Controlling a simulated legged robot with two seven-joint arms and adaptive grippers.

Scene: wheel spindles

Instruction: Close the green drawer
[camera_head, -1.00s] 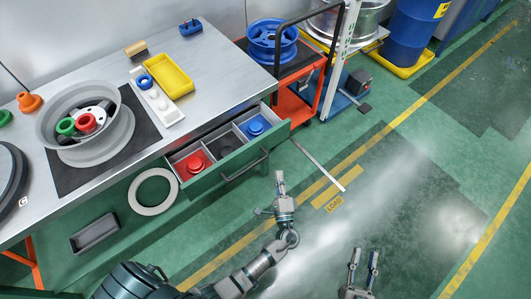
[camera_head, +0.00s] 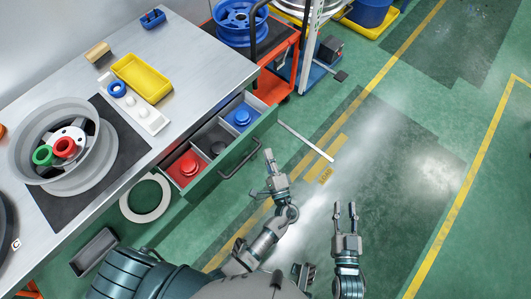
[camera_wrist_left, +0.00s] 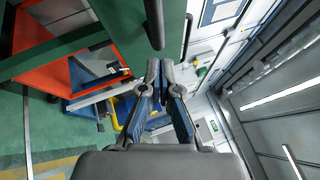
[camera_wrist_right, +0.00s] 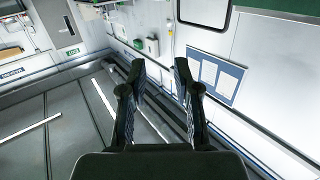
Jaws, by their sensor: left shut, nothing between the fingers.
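The green drawer (camera_head: 234,148) under the workbench is pulled out, with its compartments showing. A red part (camera_head: 183,168), a dark part (camera_head: 217,148) and a blue part (camera_head: 242,117) lie in it. A dark bar handle (camera_head: 240,160) is on its front. My left gripper (camera_head: 269,154) is shut and empty, just right of the handle and apart from it in the head view. In the left wrist view, the closed fingertips (camera_wrist_left: 160,70) lie below a dark bar and the green panel (camera_wrist_left: 140,35). My right gripper (camera_head: 345,206) is open and empty over the floor, farther right.
The workbench (camera_head: 205,62) carries a wheel rim (camera_head: 30,150), a yellow tray (camera_head: 142,78) and small parts. An orange cart (camera_head: 275,85) stands beyond the drawer. A grey ring (camera_head: 128,207) and a grey bin (camera_head: 95,252) are below the bench. The floor at right is clear.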

